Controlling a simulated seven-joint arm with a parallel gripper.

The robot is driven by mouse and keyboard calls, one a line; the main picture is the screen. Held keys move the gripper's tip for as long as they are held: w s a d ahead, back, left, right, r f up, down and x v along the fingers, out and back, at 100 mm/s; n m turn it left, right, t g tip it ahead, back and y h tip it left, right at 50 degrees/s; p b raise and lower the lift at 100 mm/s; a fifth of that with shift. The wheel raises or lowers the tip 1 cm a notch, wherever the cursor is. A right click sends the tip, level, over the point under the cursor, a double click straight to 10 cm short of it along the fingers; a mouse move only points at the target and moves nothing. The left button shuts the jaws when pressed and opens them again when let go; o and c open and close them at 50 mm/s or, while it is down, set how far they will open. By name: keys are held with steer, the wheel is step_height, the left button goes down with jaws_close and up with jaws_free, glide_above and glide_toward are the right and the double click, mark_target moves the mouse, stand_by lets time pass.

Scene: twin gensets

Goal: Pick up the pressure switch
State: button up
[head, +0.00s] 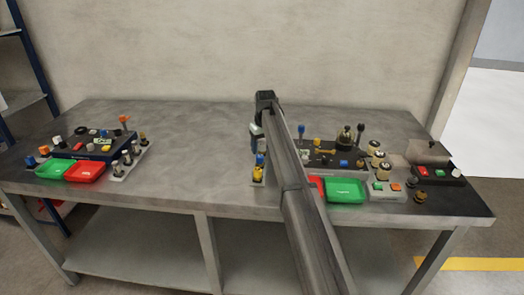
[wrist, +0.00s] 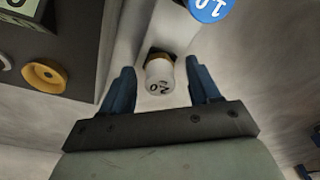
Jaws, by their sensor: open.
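My gripper (wrist: 160,68) is open, with one dark blue finger on each side of a small pale cylinder (wrist: 159,78) marked 02. The cylinder has a brass-coloured collar and sits at a dark socket on a grey strip. Gaps show between it and both fingers. No label names the pressure switch, so I cannot tell for sure that this cylinder is it. In the head view my gripper (head: 255,134) is over the middle of the bench, and the cylinder cannot be made out there.
A blue cap (wrist: 207,9) marked 01 stands just beyond the cylinder. A dark panel with a yellow ring (wrist: 45,76) lies to the left. The bench (head: 200,135) is bare between the left console (head: 92,148) and my arm. A green tray (head: 346,190) stands right of my arm.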

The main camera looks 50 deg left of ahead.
mark_target(263, 144)
steer(key=shift+f, duration=0.1)
steer(key=shift+c, duration=0.2)
jaws_close()
stand_by(0.5)
steer(key=r, duration=0.9)
steer(key=shift+w, duration=0.2)
steer(key=shift+m, duration=0.7)
steer(key=w+d, duration=0.1)
steer(key=w, duration=0.1)
steer(key=w+d, duration=0.2)
steer(key=w, duration=0.1)
steer(key=w+d+r, duration=0.1)
steer(key=w+d, duration=0.1)
steer(key=w, duration=0.1)
steer(key=shift+w, duration=0.1)
steer(key=shift+w+d+m+t, duration=0.1)
steer(key=shift+w+m+t, duration=0.2)
steer(key=shift+w+m, duration=0.2)
steer(key=shift+m, duration=1.8)
